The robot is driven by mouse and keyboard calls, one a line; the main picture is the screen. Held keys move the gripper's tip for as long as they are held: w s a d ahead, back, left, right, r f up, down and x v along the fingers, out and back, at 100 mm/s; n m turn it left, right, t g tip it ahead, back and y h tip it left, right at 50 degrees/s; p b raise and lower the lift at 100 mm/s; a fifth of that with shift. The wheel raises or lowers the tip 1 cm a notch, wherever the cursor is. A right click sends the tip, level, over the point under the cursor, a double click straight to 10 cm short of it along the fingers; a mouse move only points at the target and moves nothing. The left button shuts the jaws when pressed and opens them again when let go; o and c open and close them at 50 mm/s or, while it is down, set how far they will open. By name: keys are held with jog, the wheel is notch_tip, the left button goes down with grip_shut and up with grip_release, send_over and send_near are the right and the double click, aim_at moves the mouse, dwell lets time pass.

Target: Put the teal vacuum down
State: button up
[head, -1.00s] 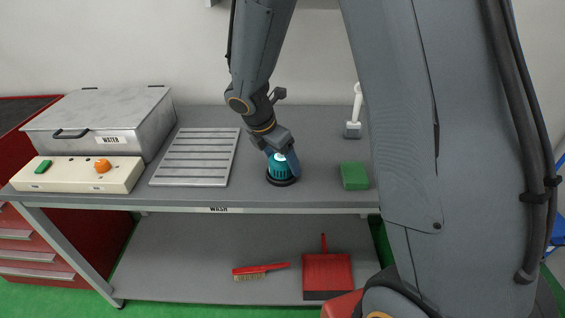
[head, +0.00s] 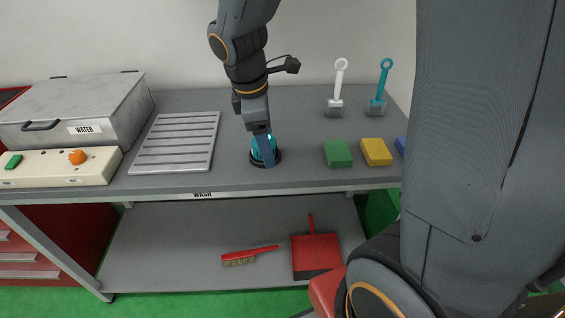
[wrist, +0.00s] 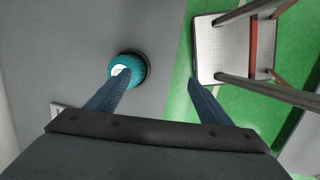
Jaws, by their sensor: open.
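The teal vacuum (head: 257,156), a short teal cylinder with a black base, stands upright on the grey wash bench (head: 300,175) near its front edge. My gripper (head: 267,158) is open, pointing down right at the vacuum and hiding part of it in the head view. In the wrist view, the vacuum (wrist: 130,74) is by the tip of the left finger, which overlaps it. The right finger of my gripper (wrist: 156,80) is well apart from it, over the green floor. Whether the left finger touches the vacuum, I cannot tell.
A slatted rack (head: 175,143) lies left of the vacuum. Green (head: 338,153) and yellow (head: 376,152) blocks lie to its right, with a white-handled tool (head: 336,100) and a teal-handled tool (head: 379,95) behind. In the wrist view, a step stool (wrist: 222,50) stands off the bench.

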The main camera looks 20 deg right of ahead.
jog(key=s+d+f+m+y, duration=0.1)
jog(key=s+f+m+y, duration=0.1)
jog(key=s+m, duration=0.7)
jog(key=shift+d+f+m, duration=0.4)
jog(key=shift+f+m, duration=0.35)
jog(key=shift+m, duration=2.05)
jog(key=shift+c, duration=0.5)
